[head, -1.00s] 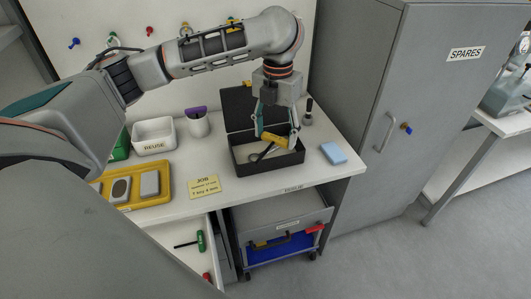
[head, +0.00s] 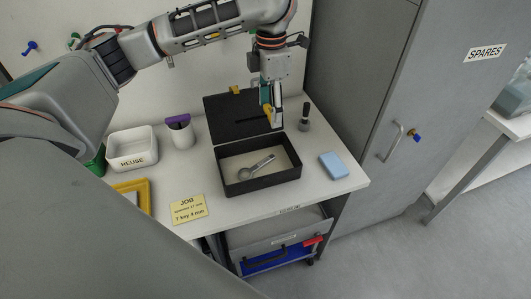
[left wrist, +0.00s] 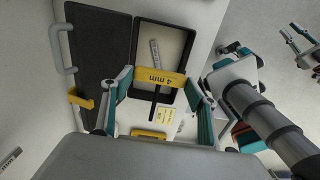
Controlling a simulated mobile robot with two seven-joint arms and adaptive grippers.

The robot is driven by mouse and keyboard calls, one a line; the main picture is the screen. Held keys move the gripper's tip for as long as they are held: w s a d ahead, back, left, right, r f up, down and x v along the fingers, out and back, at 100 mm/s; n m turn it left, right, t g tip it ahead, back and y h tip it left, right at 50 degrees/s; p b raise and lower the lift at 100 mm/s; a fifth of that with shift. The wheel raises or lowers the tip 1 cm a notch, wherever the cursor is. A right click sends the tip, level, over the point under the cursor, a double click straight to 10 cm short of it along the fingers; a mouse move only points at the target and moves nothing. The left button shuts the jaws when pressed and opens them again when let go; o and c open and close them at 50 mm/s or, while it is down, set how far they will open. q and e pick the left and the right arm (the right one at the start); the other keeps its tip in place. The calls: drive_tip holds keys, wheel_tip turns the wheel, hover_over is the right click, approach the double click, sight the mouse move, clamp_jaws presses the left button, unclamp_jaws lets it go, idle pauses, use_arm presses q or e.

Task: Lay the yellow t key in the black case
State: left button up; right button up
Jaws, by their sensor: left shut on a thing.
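My left gripper (head: 272,118) is shut on the yellow t key (head: 267,108), holding it above the back part of the black case (head: 262,187), in front of the raised lid. In the left wrist view, the key's yellow handle (left wrist: 160,77), marked 4 mm, lies across between the fingertips. Its dark shaft (left wrist: 153,103) sticks out toward the bottom of that view. The case (left wrist: 140,38) is open, with a silver wrench-like tool (head: 257,167) on its pale floor. My right gripper (left wrist: 300,45) appears small at the right wrist-view edge, its fingers apart and empty.
A white REUSE box (head: 132,158) and a cup with a purple part (head: 180,133) stand left of the case. A yellow JOB card (head: 188,208) lies in front. A blue block (head: 334,166) and a dark upright tool (head: 304,117) are at the right. A grey cabinet (head: 400,70) adjoins the bench.

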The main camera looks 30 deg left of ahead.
use_arm(q)
hover_over(269, 165)
wheel_tip(269, 165, down, 12)
wheel_tip(269, 165, down, 4)
drive_tip(key=shift+w+f, duration=0.1)
drive_tip(key=shift+f, duration=0.1)
drive_tip(key=shift+f, duration=0.6)
drive_tip(key=o, duration=1.1)
drive_tip(key=shift+r, duration=0.1)
